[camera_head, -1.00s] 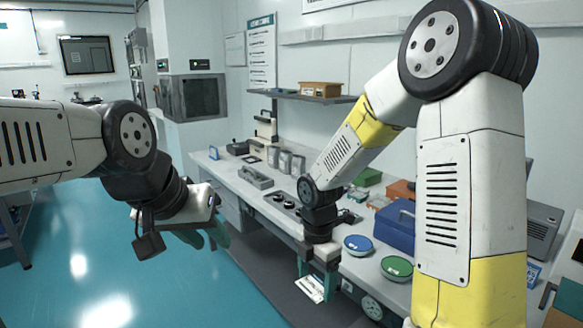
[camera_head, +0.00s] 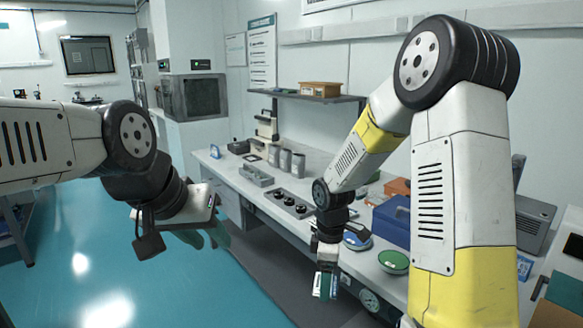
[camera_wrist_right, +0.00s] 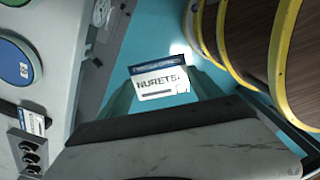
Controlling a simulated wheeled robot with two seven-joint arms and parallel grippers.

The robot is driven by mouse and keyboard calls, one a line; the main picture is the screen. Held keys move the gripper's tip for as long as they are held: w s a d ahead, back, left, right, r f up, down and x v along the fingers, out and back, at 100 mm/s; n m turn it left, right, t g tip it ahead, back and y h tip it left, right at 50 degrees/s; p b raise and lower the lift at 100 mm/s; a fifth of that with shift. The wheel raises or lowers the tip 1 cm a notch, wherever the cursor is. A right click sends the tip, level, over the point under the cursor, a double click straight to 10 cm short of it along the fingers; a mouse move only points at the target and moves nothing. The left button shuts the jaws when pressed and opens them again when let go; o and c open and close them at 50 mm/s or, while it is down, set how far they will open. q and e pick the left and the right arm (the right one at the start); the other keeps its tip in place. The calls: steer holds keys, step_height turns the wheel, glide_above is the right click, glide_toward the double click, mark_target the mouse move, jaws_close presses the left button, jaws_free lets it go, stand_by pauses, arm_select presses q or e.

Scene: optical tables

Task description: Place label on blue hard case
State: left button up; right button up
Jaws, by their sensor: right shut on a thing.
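The blue hard case (camera_head: 391,222) sits on the bench in the head view, partly hidden behind my right arm. My right gripper (camera_head: 326,288) is in front of the bench edge, lower and left of the case and apart from it. It is shut on a small white label with a dark blue top band (camera_wrist_right: 160,80). In the right wrist view the label sits between the two teal fingertips of the right gripper (camera_wrist_right: 163,88), its printed face toward the camera. My left gripper (camera_head: 207,238) hangs over the floor at left, teal fingers apart and empty.
A blue round dish (camera_head: 357,241) and a green one (camera_head: 394,261) stand near the bench's front edge by my right arm. An orange box (camera_head: 398,187) is behind the case. Another small label card (camera_wrist_right: 32,121) shows in the right wrist view. The floor at left is clear.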

steer(key=w+d+f+m, duration=0.4)
steer(key=d+m, duration=0.2)
steer(key=m, duration=0.9)
steer(key=shift+d+f+m, duration=0.2)
steer(key=shift+m, duration=0.1)
